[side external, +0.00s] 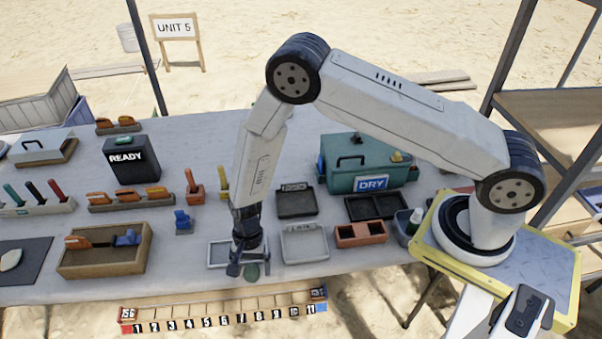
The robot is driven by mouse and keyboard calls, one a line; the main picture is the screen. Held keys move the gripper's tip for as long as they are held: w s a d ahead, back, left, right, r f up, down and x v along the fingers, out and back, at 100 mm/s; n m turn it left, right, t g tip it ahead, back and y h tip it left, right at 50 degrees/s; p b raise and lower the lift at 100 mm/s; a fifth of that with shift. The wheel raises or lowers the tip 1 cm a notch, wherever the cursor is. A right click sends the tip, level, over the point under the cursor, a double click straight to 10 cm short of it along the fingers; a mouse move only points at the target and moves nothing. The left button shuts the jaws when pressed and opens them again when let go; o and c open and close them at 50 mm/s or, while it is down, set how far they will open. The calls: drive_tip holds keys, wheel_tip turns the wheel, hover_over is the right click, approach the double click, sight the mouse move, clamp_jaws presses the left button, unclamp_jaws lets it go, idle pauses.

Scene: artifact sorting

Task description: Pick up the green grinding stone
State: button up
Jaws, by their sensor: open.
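A small green stone (251,272) lies near the front edge of the table, by a shallow light-framed tray (218,255). My gripper (243,268) points down right at the stone, its dark fingers low over the tray and the stone. The gripper is open. The fingers partly cover the tray, and I cannot tell whether a finger touches the stone.
A blue block (183,222) and a tan box (75,265) stand left. A numbered strip (222,312) lies below the table's front edge.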

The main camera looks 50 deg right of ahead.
idle(0.3)
clamp_jaws()
drive_tip(key=shift+r, duration=0.25)
drive_tip(key=shift+r, duration=0.85)
drive_tip(key=s+d+r, duration=0.4)
drive_tip(key=s+r, duration=0.7)
drive_tip(key=s, duration=0.2)
drive_tip(key=shift+d, duration=0.4)
drive_tip(key=shift+s, duration=0.1)
